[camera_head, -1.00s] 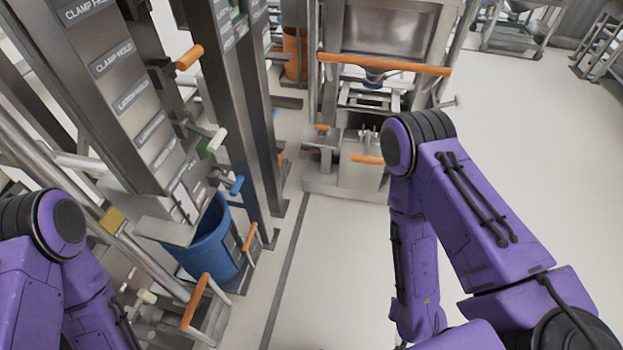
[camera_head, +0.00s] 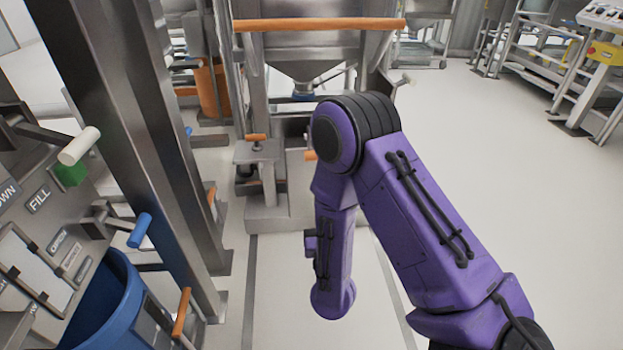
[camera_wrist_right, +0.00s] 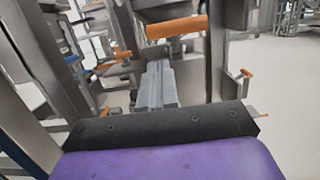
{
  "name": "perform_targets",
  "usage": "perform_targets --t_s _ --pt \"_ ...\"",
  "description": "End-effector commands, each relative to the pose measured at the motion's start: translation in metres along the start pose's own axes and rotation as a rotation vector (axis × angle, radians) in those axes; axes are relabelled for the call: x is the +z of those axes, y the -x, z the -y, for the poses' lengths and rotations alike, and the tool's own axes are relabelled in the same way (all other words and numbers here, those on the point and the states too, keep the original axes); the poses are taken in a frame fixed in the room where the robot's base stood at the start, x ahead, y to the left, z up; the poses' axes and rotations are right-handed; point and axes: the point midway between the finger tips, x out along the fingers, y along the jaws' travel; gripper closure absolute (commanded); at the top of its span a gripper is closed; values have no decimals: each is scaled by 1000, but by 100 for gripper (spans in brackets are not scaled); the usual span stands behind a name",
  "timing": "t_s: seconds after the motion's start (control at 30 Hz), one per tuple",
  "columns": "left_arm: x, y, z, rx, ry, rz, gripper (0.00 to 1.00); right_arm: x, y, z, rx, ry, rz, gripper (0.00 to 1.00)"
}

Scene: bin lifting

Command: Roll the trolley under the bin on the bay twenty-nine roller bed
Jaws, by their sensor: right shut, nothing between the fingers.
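A steel frame with a long orange bar (camera_head: 320,25) across its front stands ahead at the top centre of the head view. Behind the bar is a steel bin (camera_head: 310,58) with a tapered bottom. I cannot tell which part is the trolley and which is the roller bed, and no bay number is readable. My right gripper (camera_wrist_right: 158,70) is shut and empty in the wrist view, pointing toward an orange bar (camera_wrist_right: 175,28) and apart from it. In the head view my right forearm hangs down and the gripper is hidden. My left gripper is out of view.
A steel post (camera_head: 150,130) and a labelled panel (camera_head: 45,205) with levers stand close on the left, above a blue tub (camera_head: 105,300). An orange container (camera_head: 212,90) stands behind. The right floor (camera_head: 490,180) is open; racks (camera_head: 550,60) stand far right.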

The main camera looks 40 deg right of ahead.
Motion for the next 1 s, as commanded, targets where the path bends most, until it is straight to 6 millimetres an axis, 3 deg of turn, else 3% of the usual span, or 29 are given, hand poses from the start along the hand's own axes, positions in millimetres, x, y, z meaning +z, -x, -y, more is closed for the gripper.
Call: perform_targets --t_s 0.4,0.6,1.0 --pt "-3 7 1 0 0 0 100 2 -88 5 -9 7 1 100" --pt "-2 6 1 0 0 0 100 1 -120 4 -6 9 0 100" --pt "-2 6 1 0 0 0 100 1 -131 2 -3 10 -3 100"
